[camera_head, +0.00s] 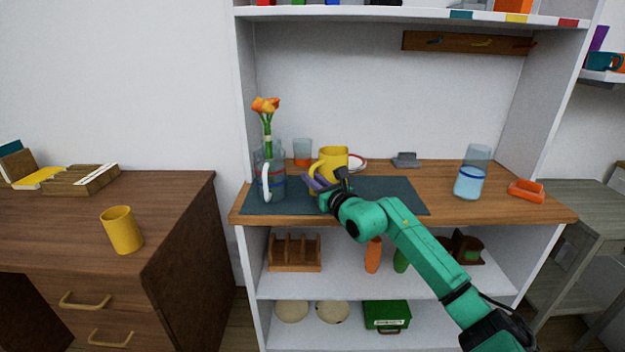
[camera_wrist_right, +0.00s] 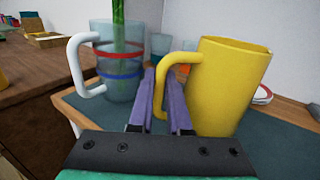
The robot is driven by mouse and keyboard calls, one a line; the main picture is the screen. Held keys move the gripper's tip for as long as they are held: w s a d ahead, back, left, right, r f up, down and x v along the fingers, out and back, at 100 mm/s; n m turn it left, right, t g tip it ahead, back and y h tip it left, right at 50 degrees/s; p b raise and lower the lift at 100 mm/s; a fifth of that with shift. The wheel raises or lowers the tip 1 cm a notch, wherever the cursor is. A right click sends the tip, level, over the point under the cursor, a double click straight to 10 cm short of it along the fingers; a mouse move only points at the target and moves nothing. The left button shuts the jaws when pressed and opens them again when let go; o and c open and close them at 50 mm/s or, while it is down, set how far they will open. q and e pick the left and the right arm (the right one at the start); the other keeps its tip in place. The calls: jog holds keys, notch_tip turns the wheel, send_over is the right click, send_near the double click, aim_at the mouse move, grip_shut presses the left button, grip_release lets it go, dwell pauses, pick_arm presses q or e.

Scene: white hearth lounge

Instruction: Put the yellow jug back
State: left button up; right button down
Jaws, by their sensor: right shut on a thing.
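The yellow jug (camera_head: 336,158) stands upright on the dark mat of the shelf counter, beside the vase. In the wrist view the yellow jug (camera_wrist_right: 228,88) fills the right half, with its handle toward the left. My right gripper (camera_head: 314,181) has purple fingers and reaches in from the right. In the wrist view my right gripper (camera_wrist_right: 164,92) is shut on the jug's handle, whose lower part is partly hidden by the fingers. I cannot tell whether the jug's base touches the mat. My left gripper is not in view.
A glass pitcher (camera_head: 273,183) with orange flowers stands close left of the jug. A clear glass (camera_head: 302,150) is behind. A glass of blue liquid (camera_head: 471,177) and an orange item (camera_head: 526,190) stand right. The mat's (camera_head: 405,197) right part is clear. Another yellow cup (camera_head: 122,231) stands on the left desk.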

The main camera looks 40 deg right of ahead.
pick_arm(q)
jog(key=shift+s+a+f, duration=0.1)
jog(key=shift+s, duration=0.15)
pick_arm(e)
jog(key=c, duration=1)
grip_release()
jog(key=shift+o, duration=0.7)
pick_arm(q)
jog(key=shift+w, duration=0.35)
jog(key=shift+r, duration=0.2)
pick_arm(e)
jog(key=shift+r, duration=0.15)
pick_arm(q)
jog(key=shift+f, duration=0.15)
pick_arm(e)
jog(key=s+a, duration=0.1)
jog(key=s, duration=0.6)
jog(key=shift+s, duration=0.25)
